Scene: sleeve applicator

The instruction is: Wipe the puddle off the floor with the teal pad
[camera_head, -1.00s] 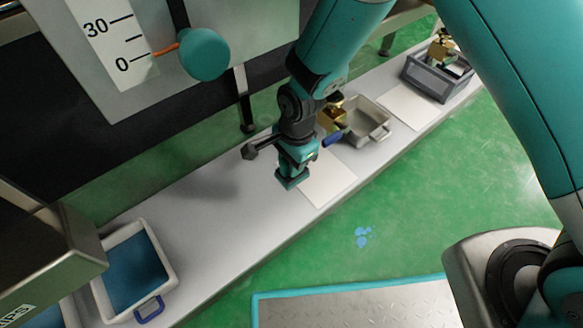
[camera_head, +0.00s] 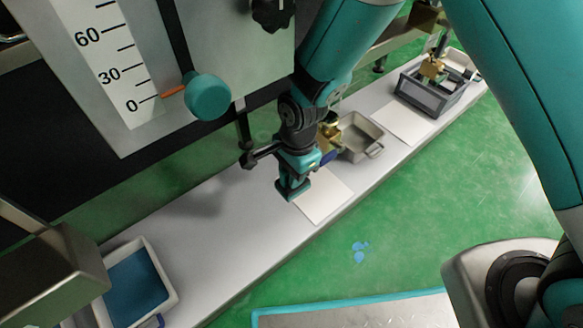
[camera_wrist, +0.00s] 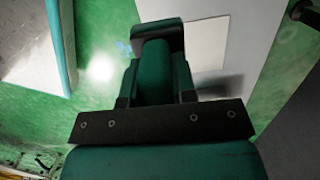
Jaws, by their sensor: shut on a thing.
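The puddle (camera_head: 360,250) is a small patch of light blue blots on the green floor, in front of the bench. It also shows faintly in the wrist view (camera_wrist: 124,47), partly hidden by my gripper. My gripper (camera_head: 292,186) hangs above the bench, left of and farther back than the puddle. It is shut on the teal pad (camera_wrist: 156,62), which shows as a dark teal block in the wrist view. In the head view the pad blends with the teal gripper, so its edges are hard to tell. The pad is clear of the floor.
The long grey bench (camera_head: 215,232) carries a white sheet (camera_head: 325,197), a grey tray (camera_head: 358,138), a dark bin (camera_head: 430,95) and a blue-filled tray (camera_head: 135,285). A teal-edged metal plate (camera_head: 350,312) lies in front of the puddle. Floor around the puddle is clear.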

